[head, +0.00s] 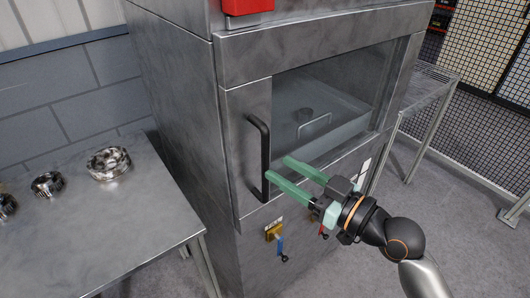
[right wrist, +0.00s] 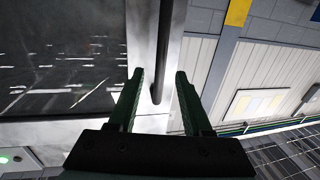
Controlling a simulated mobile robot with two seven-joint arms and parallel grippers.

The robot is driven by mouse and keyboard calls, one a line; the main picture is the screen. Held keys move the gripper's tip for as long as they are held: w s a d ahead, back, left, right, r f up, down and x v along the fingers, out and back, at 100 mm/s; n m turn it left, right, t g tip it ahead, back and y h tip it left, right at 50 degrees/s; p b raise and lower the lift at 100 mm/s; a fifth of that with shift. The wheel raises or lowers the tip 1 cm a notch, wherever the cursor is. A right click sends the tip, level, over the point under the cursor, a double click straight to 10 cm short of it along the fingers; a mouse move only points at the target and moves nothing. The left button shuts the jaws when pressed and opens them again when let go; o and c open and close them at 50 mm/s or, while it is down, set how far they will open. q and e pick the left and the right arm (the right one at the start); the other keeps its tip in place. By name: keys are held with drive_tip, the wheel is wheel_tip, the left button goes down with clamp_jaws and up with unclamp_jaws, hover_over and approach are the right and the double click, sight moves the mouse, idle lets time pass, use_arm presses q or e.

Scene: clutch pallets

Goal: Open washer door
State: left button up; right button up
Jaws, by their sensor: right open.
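The washer (head: 235,105) is a tall grey metal cabinet with a glass-windowed door (head: 340,90), which is shut. A black vertical bar handle (head: 258,155) is on the left side of the door. My right gripper (head: 288,172) is open, with green fingers pointing left at the lower part of the handle. In the right wrist view the handle (right wrist: 167,60) runs down between the two open fingers (right wrist: 160,85). I cannot tell whether either finger touches it. My left gripper is not in view.
A metal table (head: 120,220) with several metal ring parts (head: 108,163) stands at left. Blue-handled (head: 281,248) and red-handled valves are low on the washer front. A metal rack (head: 425,95) stands at right. Grey floor is free at lower right.

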sight(268, 161)
drive_tip(key=shift+p+x, duration=0.5)
drive_tip(key=shift+x, duration=2.3)
drive_tip(key=shift+c, duration=0.3)
clamp_jaws()
